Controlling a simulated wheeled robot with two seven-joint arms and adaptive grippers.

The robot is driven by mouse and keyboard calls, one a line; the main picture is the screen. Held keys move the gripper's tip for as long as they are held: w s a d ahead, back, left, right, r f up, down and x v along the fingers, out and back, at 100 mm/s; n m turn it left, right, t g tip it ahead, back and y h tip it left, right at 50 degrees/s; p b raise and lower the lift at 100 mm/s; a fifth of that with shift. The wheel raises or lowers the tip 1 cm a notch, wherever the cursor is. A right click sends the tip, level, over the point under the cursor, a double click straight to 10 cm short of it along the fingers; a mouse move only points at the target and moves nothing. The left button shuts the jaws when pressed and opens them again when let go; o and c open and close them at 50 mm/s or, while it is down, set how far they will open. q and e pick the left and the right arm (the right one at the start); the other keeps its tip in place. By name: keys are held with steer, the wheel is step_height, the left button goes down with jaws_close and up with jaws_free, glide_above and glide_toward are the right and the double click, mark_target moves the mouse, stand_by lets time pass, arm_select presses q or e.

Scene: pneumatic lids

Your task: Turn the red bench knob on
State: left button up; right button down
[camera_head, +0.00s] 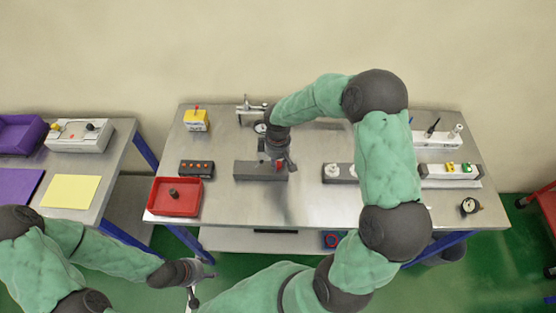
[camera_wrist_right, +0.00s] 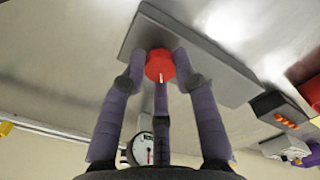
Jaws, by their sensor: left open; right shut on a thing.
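The red bench knob (camera_wrist_right: 159,65) sits on a long grey block (camera_wrist_right: 205,60) and has a white pointer mark facing the palm in the right wrist view. In the head view the knob (camera_head: 279,163) is a small red patch on the grey block (camera_head: 250,171), mostly covered by my right gripper. My right gripper (camera_head: 277,160) comes down over the block. Its fingers (camera_wrist_right: 161,78) are shut around the knob. My left gripper (camera_head: 203,279) is open and empty, in front of and below the bench's left part.
A red tray (camera_head: 163,206) holding a dark piece, a dark block with orange buttons (camera_head: 196,169) and a yellow switch box (camera_head: 196,121) stand left. A grey rail with white knobs (camera_head: 341,180) and a gauge (camera_head: 470,206) stand right. Bare bench lies before the block.

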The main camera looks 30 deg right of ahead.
steer(key=shift+w+r+n, duration=0.1)
steer(key=shift+w+n, duration=0.05)
steer(key=shift+n, duration=0.75)
steer(key=shift+p, duration=0.3)
steer(key=c, duration=1)
jaws_free()
steer(key=shift+o, duration=0.2)
step_height(320, 180, up, 12)
steer(key=shift+a, duration=0.1)
